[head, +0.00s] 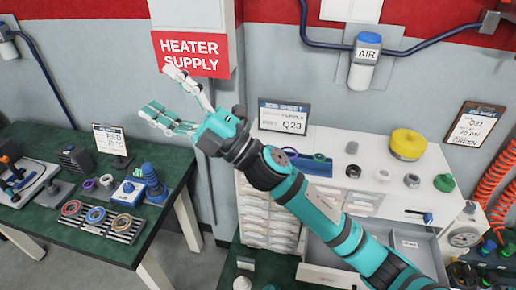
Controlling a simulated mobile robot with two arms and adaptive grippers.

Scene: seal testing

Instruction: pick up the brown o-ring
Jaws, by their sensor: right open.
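Several rings lie in a row on a dark slotted rack (112,232) on the green table at the left. The left one (71,208) looks reddish, the middle one (95,215) bluish, and the right one (121,222) reddish-brown. I cannot tell for sure which is the brown o-ring. My right gripper (157,90) is open and empty, fingers spread. It is raised in front of the wall, below the heater supply sign, above and to the right of the rings in the picture. My left gripper is not in view.
A blue coiled item (153,183) and a small blue-and-white device (129,192) stand just behind the rack. A card stand (112,141) stands at the table's back. The white cabinet (330,200) with an open drawer (350,250) lies under my right arm.

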